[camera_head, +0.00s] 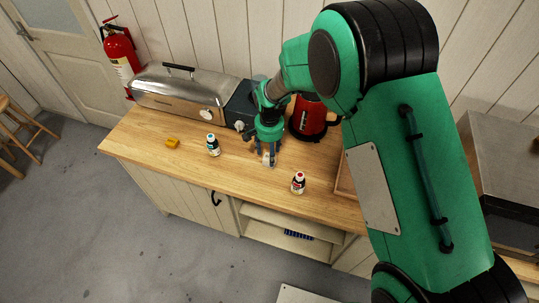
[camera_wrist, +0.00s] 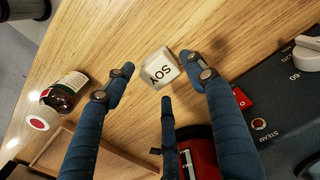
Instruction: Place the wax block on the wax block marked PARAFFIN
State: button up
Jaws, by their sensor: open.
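My gripper (camera_head: 267,152) points down over the wooden counter, its dark blue fingers open. In the wrist view, a white wax block marked SOY (camera_wrist: 160,68) lies between and just beyond the spread fingertips of my gripper (camera_wrist: 161,78). I cannot tell whether any finger touches it. In the head view this pale block (camera_head: 268,160) is partly hidden by the fingers. A yellow block (camera_head: 172,143) lies on the counter to the left; its marking is too small to read. I cannot make out a block marked PARAFFIN in either view.
A teal-labelled bottle (camera_head: 213,145) stands left of my gripper, and a red-capped bottle (camera_head: 298,183) at front right. A red kettle (camera_head: 309,118) and a steel steamer (camera_head: 181,95) stand behind. A wooden tray (camera_head: 345,178) lies to the right. The counter's left front is mostly clear.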

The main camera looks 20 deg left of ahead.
notch_tip(320, 180, up, 10)
dwell(0.5)
dwell(0.5)
jog(key=s+d+r+t, duration=0.1)
jog(key=s+d+r, duration=0.1)
jog(key=d+r, duration=0.9)
jog(key=s+d+r+t, duration=0.1)
jog(key=s+d+r, duration=0.2)
jog(key=d+r, duration=0.8)
jog(key=s+d+r+t, duration=0.1)
jog(key=s+d+r, duration=0.3)
jog(key=s+d, duration=0.6)
jog(key=s+d+r+t, duration=0.2)
jog(key=s+d+r, duration=0.1)
jog(key=s+d, duration=0.7)
jog(key=shift+s+r+t, duration=0.3)
jog(key=shift+s+r, duration=0.05)
jog(key=shift+s, duration=0.65)
